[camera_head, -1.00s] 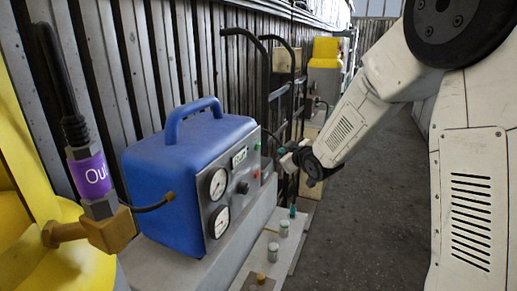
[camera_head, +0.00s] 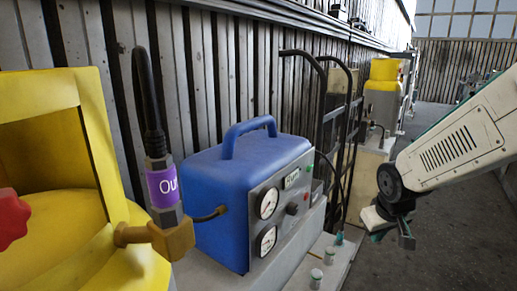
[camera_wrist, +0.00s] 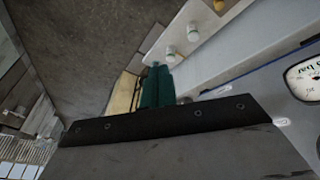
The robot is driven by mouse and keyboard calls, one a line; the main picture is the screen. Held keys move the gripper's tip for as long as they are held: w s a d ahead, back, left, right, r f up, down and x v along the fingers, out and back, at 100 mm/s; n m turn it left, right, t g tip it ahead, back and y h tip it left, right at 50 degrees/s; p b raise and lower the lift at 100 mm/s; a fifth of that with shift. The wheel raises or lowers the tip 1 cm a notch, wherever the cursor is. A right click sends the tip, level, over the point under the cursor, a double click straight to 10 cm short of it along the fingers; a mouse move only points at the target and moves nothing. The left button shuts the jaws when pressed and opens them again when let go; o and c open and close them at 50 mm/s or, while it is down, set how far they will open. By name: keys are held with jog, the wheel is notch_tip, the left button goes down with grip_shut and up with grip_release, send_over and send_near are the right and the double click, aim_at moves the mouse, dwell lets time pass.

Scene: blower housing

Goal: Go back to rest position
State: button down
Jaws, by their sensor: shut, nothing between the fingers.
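My gripper (camera_head: 405,238) hangs at the right in the head view, below my white arm link, over the dark floor. It is apart from the blue machine (camera_head: 222,205) and to its right. In the wrist view my gripper (camera_wrist: 157,72) shows as green fingers close together, shut, with nothing seen between them. The blue machine has a top handle and a grey front panel with two round gauges (camera_head: 268,203), a dark knob and small coloured buttons. One gauge (camera_wrist: 304,75) shows partly at the right of the wrist view.
A yellow tank (camera_head: 80,215) with a brass fitting (camera_head: 165,240) and a purple-labelled hose end (camera_head: 164,187) stands at the left. Small capped pieces (camera_head: 330,255) sit on a pale ledge. A black hand truck (camera_head: 322,130) stands behind. The floor (camera_head: 440,215) at the right is clear.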

jog(key=s+a+r+g, duration=0.1)
jog(key=s+r, duration=0.2)
jog(key=s, duration=0.5)
jog(key=s+a+r+m, duration=0.1)
jog(key=s+r, duration=0.3)
jog(key=s, duration=0.5)
jog(key=s+a+r+m+g+y, duration=0.1)
jog(key=s+r, duration=0.2)
jog(key=s, duration=0.5)
jog(key=shift+s+a+r+g, duration=0.25)
jog(key=shift+s+r+g, duration=0.05)
jog(key=shift+s+r, duration=0.05)
